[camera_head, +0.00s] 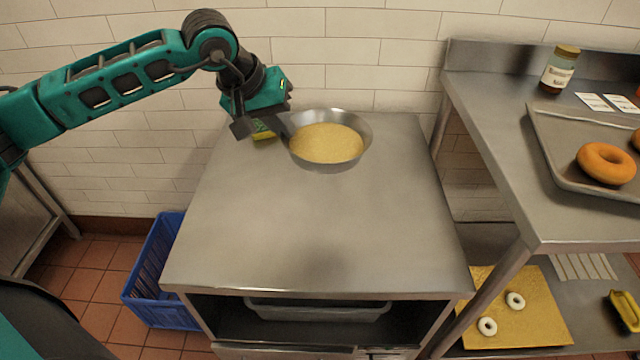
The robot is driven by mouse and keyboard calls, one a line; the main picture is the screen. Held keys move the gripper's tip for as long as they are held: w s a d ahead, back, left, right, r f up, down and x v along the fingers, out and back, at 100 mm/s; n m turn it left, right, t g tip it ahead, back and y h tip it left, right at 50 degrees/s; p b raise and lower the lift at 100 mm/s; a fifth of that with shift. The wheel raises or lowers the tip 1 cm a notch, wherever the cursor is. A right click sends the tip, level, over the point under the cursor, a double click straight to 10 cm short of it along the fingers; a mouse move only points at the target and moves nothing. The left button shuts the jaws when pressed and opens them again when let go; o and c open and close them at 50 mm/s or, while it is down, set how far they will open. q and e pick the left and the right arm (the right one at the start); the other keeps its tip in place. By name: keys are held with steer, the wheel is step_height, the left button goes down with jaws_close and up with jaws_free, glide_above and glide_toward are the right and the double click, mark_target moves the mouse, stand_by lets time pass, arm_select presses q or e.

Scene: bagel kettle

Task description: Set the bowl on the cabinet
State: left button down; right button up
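The bowl (330,166) is a shiny metal bowl filled with yellow grainy stuff. It is at the back of the grey metal cabinet (310,230), upright, and appears to rest on its top. My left gripper (262,131) is just left of the bowl, low over the cabinet's back left part. Its fingers are spread apart, one close to the bowl's left rim; whether it touches the rim is unclear. A small yellow thing (264,135) shows between and below the fingers, partly hidden. My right gripper is not in view.
The cabinet's front and middle top are clear. A blue crate (158,275) stands on the floor at left. At right, a metal table (490,130) holds a jar (560,70) and a tray (560,150) with bagels (606,164). White rings lie on a yellow board (535,325) below.

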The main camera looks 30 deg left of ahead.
arm_select(q)
steer(key=shift+n+y, duration=0.3)
steer(key=shift+n, duration=0.2)
steer(key=f+b, duration=0.1)
steer(key=f, duration=0.4)
steer(key=a+f+b, duration=0.1)
steer(key=f, duration=0.4)
steer(key=f+b, duration=0.1)
steer(key=f, duration=0.5)
steer(key=shift+w+a, duration=0.25)
steer(key=shift+a, duration=0.15)
steer(key=shift+f, duration=0.55)
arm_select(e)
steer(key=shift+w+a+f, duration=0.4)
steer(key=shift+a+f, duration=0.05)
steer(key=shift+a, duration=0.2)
arm_select(q)
steer(key=c, duration=1.7)
jaws_free()
steer(key=shift+s+f, duration=0.1)
steer(key=shift+f, duration=0.05)
steer(key=o, duration=0.4)
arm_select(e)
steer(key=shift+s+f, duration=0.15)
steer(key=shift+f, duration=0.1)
